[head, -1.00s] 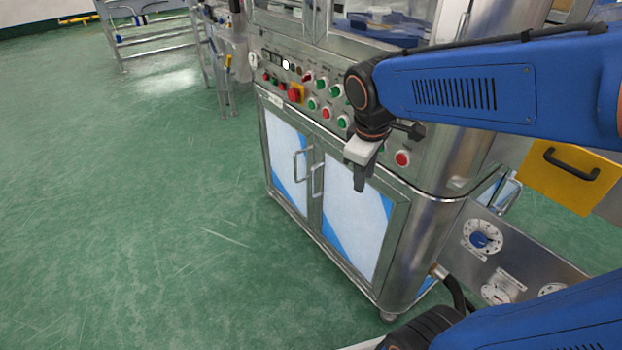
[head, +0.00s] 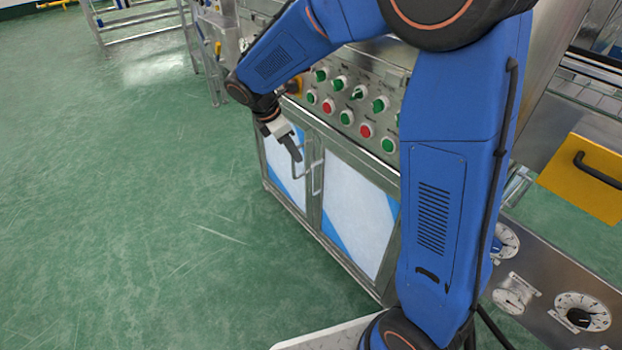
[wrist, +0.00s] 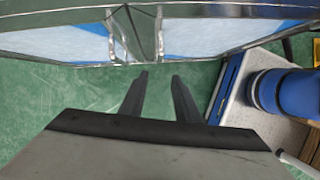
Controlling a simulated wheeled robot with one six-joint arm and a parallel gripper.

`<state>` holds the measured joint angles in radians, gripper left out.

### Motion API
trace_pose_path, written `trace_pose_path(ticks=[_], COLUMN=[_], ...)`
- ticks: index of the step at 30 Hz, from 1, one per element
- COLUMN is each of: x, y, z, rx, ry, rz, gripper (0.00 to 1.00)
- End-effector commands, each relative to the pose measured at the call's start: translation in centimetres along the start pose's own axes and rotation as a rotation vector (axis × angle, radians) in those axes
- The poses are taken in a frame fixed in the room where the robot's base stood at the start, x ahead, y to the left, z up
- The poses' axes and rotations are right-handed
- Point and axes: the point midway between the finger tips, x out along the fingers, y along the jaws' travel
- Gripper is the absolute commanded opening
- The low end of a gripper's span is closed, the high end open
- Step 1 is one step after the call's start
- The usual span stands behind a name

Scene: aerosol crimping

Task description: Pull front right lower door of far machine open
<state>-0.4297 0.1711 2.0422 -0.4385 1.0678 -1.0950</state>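The steel machine has two lower front doors with white and blue panels, and both look shut. The right door (head: 358,212) shows in the head view, partly behind my arm, and at the top right of the wrist view (wrist: 212,38). Its upright bar handle (head: 317,178) is on its left edge, beside the handle (head: 297,166) of the left door (head: 284,163). My gripper (head: 296,155) is in front of the handles, overlapping the left one in the head view. In the wrist view, its two fingers (wrist: 160,74) are apart and empty, pointing towards the seam between the doors.
A control panel with several buttons (head: 346,117) is above the doors. A yellow panel with a black handle (head: 585,178) and a plate with dials (head: 545,292) are at the right. Green floor (head: 130,230) is clear at the left. A metal rack (head: 140,28) stands behind.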

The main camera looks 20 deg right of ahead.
Motion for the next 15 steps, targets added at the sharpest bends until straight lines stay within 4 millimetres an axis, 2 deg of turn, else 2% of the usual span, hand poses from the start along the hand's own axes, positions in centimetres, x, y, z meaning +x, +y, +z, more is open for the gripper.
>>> trace_pose_path(ticks=[5, 15], x=[1.6, 7.4], y=[0.0, -0.1], z=[-0.1, 0.0], rx=[-0.005, -0.002], ry=[-0.002, -0.001], rz=[-0.004, -0.004], gripper=[0.30, 0.30])
